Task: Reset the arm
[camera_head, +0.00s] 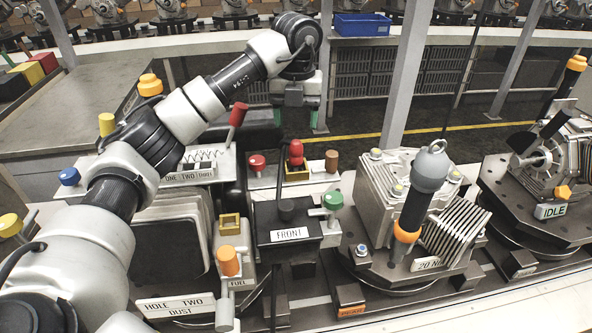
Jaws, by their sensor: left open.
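My left arm (190,108) comes in from the lower left, reaches up and across, and bends down at its wrist near the top middle. My left gripper (295,118) hangs there, pointing down, with green fingertips set apart. It is open, and I see nothing between its fingers. It appears above and behind the red-knobbed controls. My right arm and gripper do not show.
A lever with a red handle (238,114) stands near my forearm. A FRONT block (290,236), a finned motor fixture (455,235) with an upright dark tool (415,205), and an IDLE fixture (545,165) fill the front. A blue bin (362,24) stands behind.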

